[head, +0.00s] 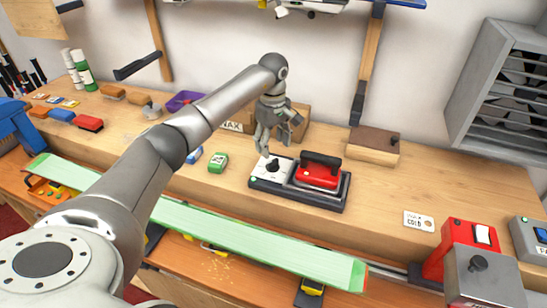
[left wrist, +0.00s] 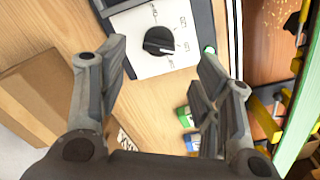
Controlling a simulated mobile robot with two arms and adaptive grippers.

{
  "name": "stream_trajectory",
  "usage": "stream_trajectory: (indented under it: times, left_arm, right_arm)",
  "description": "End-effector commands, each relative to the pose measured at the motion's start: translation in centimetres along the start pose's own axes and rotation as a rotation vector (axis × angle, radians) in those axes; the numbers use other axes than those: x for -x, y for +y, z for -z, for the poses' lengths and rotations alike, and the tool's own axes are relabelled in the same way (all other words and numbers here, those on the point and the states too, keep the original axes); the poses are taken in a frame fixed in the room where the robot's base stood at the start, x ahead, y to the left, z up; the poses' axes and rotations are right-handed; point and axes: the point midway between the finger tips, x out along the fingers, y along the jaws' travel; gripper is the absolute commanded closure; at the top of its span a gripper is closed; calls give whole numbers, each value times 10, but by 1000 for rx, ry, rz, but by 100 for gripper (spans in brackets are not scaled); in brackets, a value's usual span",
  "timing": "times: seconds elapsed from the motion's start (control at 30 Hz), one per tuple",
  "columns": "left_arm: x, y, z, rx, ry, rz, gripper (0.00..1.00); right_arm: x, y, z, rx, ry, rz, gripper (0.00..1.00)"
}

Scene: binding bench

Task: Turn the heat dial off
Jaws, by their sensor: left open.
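The heat dial (head: 272,165) is a black knob on a white panel with printed marks around it, at the left end of a dark iron base (head: 322,202). The dial shows clearly in the left wrist view (left wrist: 158,41), ahead of the fingers at the top. The small printed labels are too blurred to say surely which one it points to. A red iron (head: 318,172) with a black handle sits on the base, right of the dial. My left gripper (head: 272,146) is open and empty above the panel, with its fingers apart from the dial. My right gripper is out of view.
A cardboard box (head: 294,125) stands behind my left gripper. Green (head: 217,162) and blue (head: 195,155) blocks lie left of the base. A wooden block (head: 373,146) is at the back right. A long green-topped ski (head: 250,235) runs along the front.

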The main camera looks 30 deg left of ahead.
Motion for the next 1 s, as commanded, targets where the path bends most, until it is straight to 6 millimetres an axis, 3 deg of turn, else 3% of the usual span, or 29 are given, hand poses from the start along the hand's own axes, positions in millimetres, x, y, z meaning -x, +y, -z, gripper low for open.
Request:
stream_trajectory:
  times: [0.2, 0.4, 0.77, 1.0]
  left_arm:
    - [-39, -1, -2, 0, -4, 2, 41]
    - [-62, 0, -1, 1, -3, 0, 41]
    - [-68, 1, -1, 0, -2, -2, 41]
    - [-68, 1, -1, 0, -2, -2, 72]
  right_arm:
    - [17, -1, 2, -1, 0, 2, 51]
    - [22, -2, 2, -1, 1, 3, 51]
    - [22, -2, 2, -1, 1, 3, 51]
    - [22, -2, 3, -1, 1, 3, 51]
